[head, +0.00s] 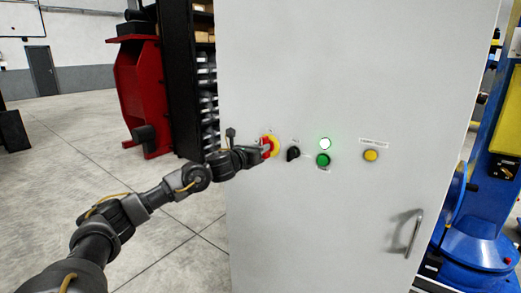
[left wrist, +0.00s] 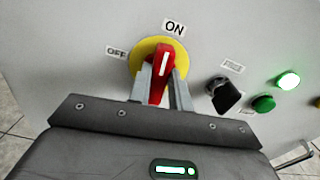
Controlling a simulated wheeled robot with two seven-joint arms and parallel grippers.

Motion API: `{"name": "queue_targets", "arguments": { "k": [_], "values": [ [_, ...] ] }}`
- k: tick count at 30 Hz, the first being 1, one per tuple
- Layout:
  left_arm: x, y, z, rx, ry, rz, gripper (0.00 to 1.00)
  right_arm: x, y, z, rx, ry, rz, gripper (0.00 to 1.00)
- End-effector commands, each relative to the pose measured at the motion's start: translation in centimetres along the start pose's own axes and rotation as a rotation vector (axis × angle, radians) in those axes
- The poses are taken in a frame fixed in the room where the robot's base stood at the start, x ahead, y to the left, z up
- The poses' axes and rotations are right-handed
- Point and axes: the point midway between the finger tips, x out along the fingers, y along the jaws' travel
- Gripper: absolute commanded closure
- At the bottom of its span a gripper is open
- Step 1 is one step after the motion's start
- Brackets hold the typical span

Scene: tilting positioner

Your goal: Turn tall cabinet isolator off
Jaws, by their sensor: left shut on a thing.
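The tall cabinet (head: 350,60) is light grey and fills the middle of the head view. Its isolator (head: 274,143) is a red handle on a yellow round plate at the left of the cabinet front. In the left wrist view the red handle (left wrist: 158,78) has its white mark pointing up to the ON label (left wrist: 174,27); the OFF label (left wrist: 116,52) is to the left. My left gripper (head: 265,148) is at the isolator, its two grey fingers on either side of the red handle, shut on it. My right gripper is not in view.
Right of the isolator are a black selector knob (head: 293,154), a lit lamp (head: 325,143), a green button (head: 323,160) and a yellow button (head: 371,155). A door handle (head: 414,234) sticks out at lower right.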

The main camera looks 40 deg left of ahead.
Motion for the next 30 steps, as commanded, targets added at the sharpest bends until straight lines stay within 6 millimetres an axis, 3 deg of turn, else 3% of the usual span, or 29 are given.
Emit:
{"name": "queue_targets", "arguments": {
  "k": [14, 30],
  "values": [
    [0.01, 0.38, -0.06, -0.431, -0.001, 0.001, 1.00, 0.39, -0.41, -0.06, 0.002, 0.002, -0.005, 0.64],
    [0.01, 0.67, -0.21, -0.945, -0.001, 0.001, 1.00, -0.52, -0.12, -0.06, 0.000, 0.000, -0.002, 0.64]
  ]
}}
